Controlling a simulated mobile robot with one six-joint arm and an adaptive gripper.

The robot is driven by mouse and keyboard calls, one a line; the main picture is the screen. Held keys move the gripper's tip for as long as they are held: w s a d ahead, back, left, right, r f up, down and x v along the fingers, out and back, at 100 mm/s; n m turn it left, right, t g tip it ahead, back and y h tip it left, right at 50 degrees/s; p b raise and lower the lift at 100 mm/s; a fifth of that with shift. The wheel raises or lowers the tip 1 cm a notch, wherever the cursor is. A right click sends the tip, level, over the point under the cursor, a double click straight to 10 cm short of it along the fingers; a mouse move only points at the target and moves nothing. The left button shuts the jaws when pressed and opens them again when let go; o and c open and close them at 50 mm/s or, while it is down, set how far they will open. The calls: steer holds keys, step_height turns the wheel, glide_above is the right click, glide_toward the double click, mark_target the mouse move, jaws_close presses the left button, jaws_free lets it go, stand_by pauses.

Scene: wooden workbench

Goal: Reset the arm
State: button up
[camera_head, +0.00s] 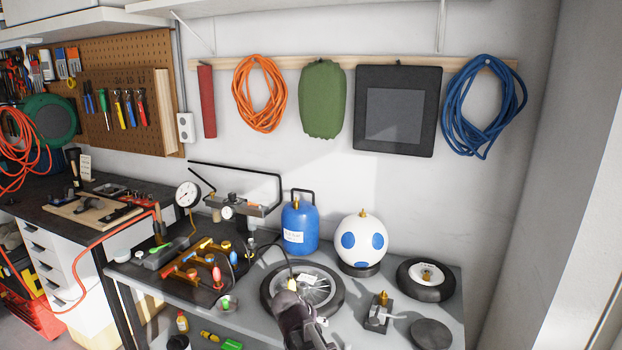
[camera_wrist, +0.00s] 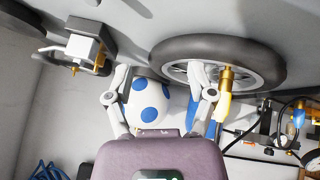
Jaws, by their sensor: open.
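My gripper (camera_head: 296,305) is in front of and above the near side of the spoked wheel (camera_head: 331,288) on the grey bench. In the wrist view my gripper (camera_wrist: 160,82) has its two fingers spread apart with nothing held between them. The wheel (camera_wrist: 262,61) lies beyond the fingertips there. A brass valve with a yellow hose end (camera_wrist: 224,104) shows at the wheel, just beside the right finger. I cannot tell whether the finger touches it. The white ball with blue spots (camera_wrist: 140,108) shows behind the gap between the fingers.
The ball (camera_head: 363,242), a blue gas bottle (camera_head: 300,224) and a small black tire (camera_head: 426,279) stand at the back. A metal block with a brass fitting (camera_head: 379,309) and a dark disc (camera_head: 431,334) lie right. A hose manifold (camera_head: 199,262) is left. Air above the bench is free.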

steer(key=s+d+g, duration=0.1)
steer(key=d, duration=0.2)
steer(key=s+d+f+g, duration=0.1)
steer(key=s+d, duration=0.1)
steer(key=d, duration=0.1)
steer(key=s+d+f+g+y, duration=0.1)
steer(key=s+d, duration=0.1)
steer(key=d, duration=0.1)
steer(key=shift+f+n, duration=0.15)
steer(key=shift+n, duration=0.15)
steer(key=s+d+f+n+g+y, duration=0.1)
steer(key=s+d+g+y, duration=0.15)
steer(key=s+d, duration=0.45)
step_height(320, 180, down, 10)
steer(key=s+f+b, duration=0.1)
steer(key=s+b, duration=0.2)
steer(key=b, duration=0.7)
step_height(320, 180, up, 13)
steer(key=p, duration=1.2)
steer(key=shift+g+y, duration=0.35)
